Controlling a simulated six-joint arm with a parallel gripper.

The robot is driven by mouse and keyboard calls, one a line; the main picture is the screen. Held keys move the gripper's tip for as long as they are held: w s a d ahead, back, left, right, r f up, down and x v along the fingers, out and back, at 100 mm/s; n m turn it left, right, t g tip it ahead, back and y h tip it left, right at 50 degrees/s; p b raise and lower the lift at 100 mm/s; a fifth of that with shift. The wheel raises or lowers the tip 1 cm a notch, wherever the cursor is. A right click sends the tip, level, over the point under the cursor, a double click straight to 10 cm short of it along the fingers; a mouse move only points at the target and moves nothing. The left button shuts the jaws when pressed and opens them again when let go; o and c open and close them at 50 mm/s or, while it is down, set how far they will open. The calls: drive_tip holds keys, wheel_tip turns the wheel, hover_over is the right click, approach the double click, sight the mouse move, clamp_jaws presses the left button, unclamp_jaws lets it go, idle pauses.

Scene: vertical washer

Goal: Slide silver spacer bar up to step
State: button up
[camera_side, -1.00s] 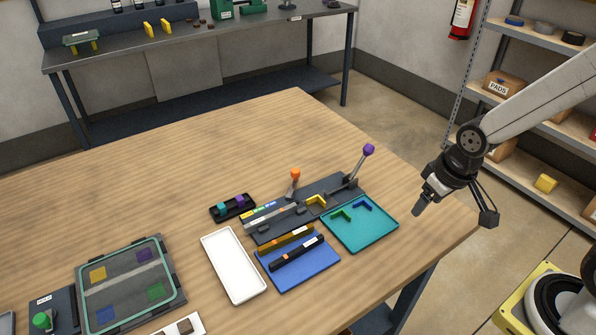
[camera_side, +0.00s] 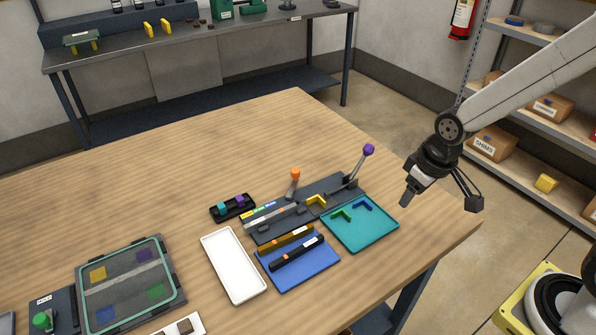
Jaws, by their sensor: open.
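A silver bar (camera_side: 272,218), which looks like the spacer bar, lies lengthwise on the dark grey fixture (camera_side: 335,188) in the middle of the table. Coloured marks run along the fixture beside it. A yellow L-shaped piece (camera_side: 316,201) sits on the fixture at the bar's right; I cannot tell which edge is the step, or whether the bar touches it. My gripper (camera_side: 405,201) is open and empty above the table's right side, right of the fixture and apart from everything.
Levers with an orange knob (camera_side: 295,174) and a purple knob (camera_side: 369,149) rise from the fixture. A teal tray (camera_side: 372,238) with green and blue angles, a blue tray (camera_side: 312,281) with bars, and a white tray (camera_side: 233,265) lie in front. The table behind is clear.

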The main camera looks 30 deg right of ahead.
drive_tip(key=w+a+n, duration=0.4)
drive_tip(key=w, duration=0.4)
drive_tip(key=n+g, duration=0.2)
drive_tip(key=n, duration=1)
hover_over(271, 215)
drive_tip(key=d, duration=0.1)
wheel_tip(271, 215, down, 6)
drive_tip(key=shift+s+r, duration=0.1)
drive_tip(key=shift+r, duration=0.15)
drive_tip(key=shift+a+f, duration=0.2)
drive_tip(key=shift+a, duration=0.35)
drive_tip(key=shift+f, duration=3.9)
drive_tip(key=shift+c, duration=0.2)
